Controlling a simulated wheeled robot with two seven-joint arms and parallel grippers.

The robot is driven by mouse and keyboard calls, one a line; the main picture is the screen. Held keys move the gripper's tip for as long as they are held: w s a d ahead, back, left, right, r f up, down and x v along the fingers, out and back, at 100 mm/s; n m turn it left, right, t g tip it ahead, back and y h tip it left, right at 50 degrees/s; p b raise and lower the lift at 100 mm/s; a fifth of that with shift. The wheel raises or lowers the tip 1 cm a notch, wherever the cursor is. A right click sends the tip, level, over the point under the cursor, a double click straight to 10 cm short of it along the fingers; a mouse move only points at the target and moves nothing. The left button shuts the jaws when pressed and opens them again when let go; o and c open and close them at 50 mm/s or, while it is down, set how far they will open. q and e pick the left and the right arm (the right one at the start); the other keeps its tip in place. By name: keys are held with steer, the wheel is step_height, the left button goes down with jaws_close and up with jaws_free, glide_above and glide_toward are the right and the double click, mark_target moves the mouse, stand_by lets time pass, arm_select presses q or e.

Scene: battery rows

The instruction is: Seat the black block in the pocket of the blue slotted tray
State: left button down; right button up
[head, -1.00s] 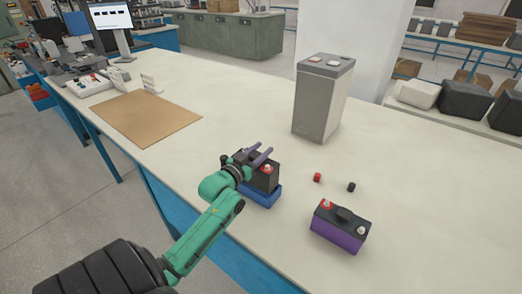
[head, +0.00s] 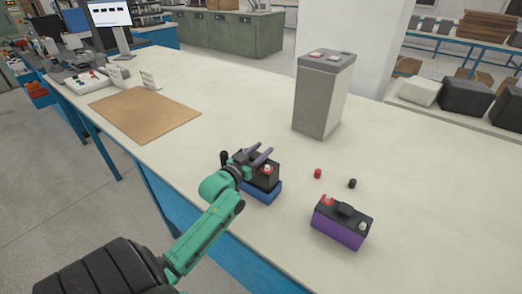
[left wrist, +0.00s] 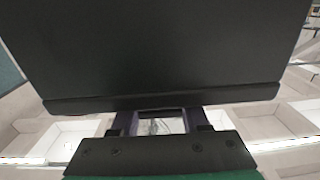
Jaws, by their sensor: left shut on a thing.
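The black block (head: 265,174), with a red cap and a pale terminal on top, stands upright at the blue slotted tray (head: 262,193). The tray shows below the block. I cannot tell whether the block is fully down in the pocket, as its lower part and the pocket are hidden. My left gripper (head: 261,157) is shut on the black block near its top. In the left wrist view the block's dark face (left wrist: 160,50) fills most of the upper picture, with the fingers below it. My right gripper is not in view.
A second black block in a purple tray (head: 338,232) stands to the right. A red cap (head: 318,173) and a black cap (head: 352,183) lie behind it. A tall grey box (head: 320,95) stands farther back. A brown board (head: 145,115) lies at left. The table between is clear.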

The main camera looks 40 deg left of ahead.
arm_select(q)
steer(key=shift+f+b, duration=1.15)
steer(key=shift+f, duration=0.35)
steer(key=shift+c, duration=1.6)
jaws_free()
steer(key=shift+s+r, duration=0.1)
steer(key=shift+f, duration=0.4)
steer(key=s+b, duration=0.1)
steer(key=s, duration=1.3)
steer(key=shift+s+d+r, duration=0.3)
steer(key=shift+d+r, duration=0.05)
steer(key=shift+f, duration=0.1)
